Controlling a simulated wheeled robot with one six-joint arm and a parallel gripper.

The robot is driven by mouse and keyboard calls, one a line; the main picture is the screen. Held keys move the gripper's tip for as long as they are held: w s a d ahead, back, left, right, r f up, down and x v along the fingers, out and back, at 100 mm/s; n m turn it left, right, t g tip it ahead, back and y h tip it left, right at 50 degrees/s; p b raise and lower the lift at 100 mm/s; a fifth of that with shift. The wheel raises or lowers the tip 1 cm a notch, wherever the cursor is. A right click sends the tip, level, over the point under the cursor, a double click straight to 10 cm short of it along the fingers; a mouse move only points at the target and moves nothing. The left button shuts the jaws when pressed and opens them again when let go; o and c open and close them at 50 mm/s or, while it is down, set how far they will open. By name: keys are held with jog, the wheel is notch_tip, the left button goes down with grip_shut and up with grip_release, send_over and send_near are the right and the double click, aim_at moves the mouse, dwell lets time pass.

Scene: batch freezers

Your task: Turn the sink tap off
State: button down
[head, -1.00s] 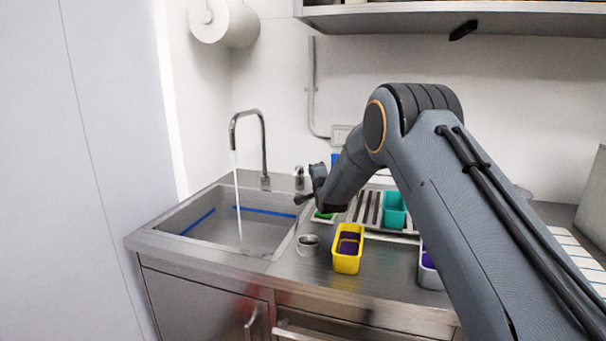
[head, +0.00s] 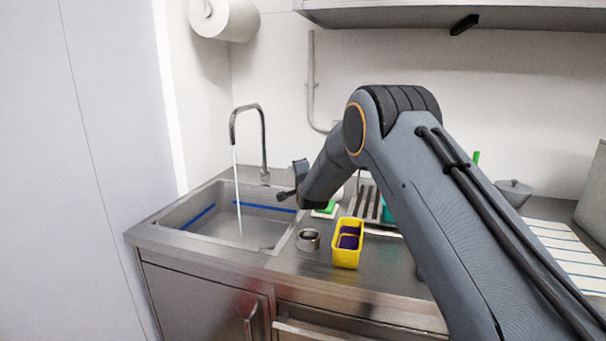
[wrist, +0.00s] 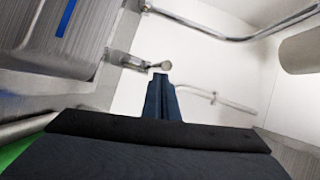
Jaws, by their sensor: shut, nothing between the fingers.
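The sink tap's chrome spout (head: 264,140) arches over the steel sink (head: 175,222), and a stream of water (head: 238,190) runs from it into the basin. In the wrist view, the tap's short metal handle (wrist: 133,62), with a round end, lies just beyond my fingertips. The spout (wrist: 215,37) runs across the top of that view. My gripper (head: 284,195) is at the sink's right edge in the head view and hides the handle there. In the wrist view, its fingers (wrist: 162,84) are together and empty. Whether they touch the handle I cannot tell.
A yellow bin (head: 347,258) and a small metal cup (head: 308,240) stand on the counter right of the sink. A green item (head: 326,210) lies behind them near my wrist. A paper roll (head: 225,18) hangs on the wall above the sink.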

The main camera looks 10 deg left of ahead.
jog(key=shift+a+f+b, duration=0.15)
jog(key=shift+a+b, duration=0.55)
jog(key=shift+a, duration=0.45)
jog(key=shift+r, duration=0.2)
